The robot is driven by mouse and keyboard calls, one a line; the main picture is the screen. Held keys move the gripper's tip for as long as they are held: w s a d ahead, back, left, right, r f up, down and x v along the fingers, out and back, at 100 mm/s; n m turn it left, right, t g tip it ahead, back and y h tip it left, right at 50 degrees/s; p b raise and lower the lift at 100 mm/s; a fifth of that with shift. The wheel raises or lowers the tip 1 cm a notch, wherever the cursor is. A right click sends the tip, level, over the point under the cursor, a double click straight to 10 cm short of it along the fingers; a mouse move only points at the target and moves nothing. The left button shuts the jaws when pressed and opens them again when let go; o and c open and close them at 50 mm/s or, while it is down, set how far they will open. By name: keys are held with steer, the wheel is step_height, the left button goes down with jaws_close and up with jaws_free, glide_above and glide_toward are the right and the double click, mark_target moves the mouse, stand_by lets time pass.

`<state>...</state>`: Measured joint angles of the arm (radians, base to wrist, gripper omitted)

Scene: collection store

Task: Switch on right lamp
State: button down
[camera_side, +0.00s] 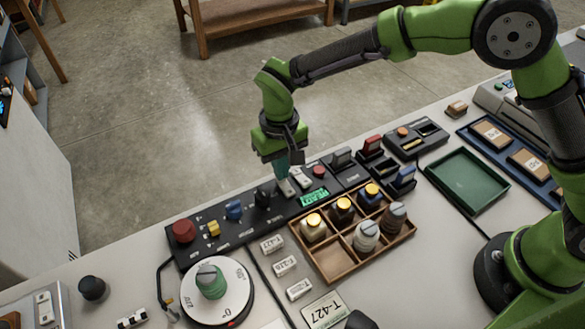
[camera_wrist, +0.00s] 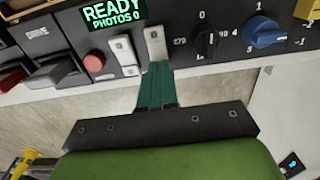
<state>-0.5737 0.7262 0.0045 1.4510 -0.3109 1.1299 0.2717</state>
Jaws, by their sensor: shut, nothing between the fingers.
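The black control panel (camera_side: 245,218) carries two white rocker switches side by side. In the wrist view, one switch (camera_wrist: 155,43) is nearer the black knob and the other (camera_wrist: 123,55) is nearer the red button. Their lamp labels are not readable. My gripper (camera_side: 281,172) is shut and empty, pointing down at the panel's switch area. In the wrist view its teal fingertips (camera_wrist: 156,68) are at the lower end of the switch nearer the black knob and cover that end. I cannot tell whether they touch it.
A lit green display (camera_wrist: 114,14) reads "READY PHOTOS 0". The red button (camera_wrist: 95,62), black knob (camera_wrist: 204,40) and blue knob (camera_wrist: 263,33) flank the switches. A wooden compartment tray (camera_side: 338,270) with several capped bottles stands close to the panel. A green tray (camera_side: 466,181) is empty.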

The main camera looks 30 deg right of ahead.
mark_target(288, 184)
steer(key=shift+f, duration=0.55)
steer(key=shift+r, duration=3.55)
steer(key=shift+s+f, duration=0.1)
steer(key=shift+f, duration=0.2)
steer(key=shift+s+d+f+n, duration=0.2)
steer(key=shift+s+d+n, duration=0.15)
steer(key=shift+s, duration=0.25)
steer(key=s+d+r+m+t, duration=0.1)
steer(key=s+d+r+t, duration=0.1)
steer(key=s+d+r, duration=0.3)
steer(key=s+d+r+m+t+y, duration=0.1)
steer(key=s+d+r, duration=0.4)
steer(key=d, duration=0.5)
steer(key=s+d+r+m+t+y, duration=0.1)
steer(key=s+d+r+t, duration=0.3)
steer(key=d, duration=0.4)
steer(key=s+r+m, duration=0.1)
steer(key=s, duration=0.1)
steer(key=shift+s+m, duration=0.35)
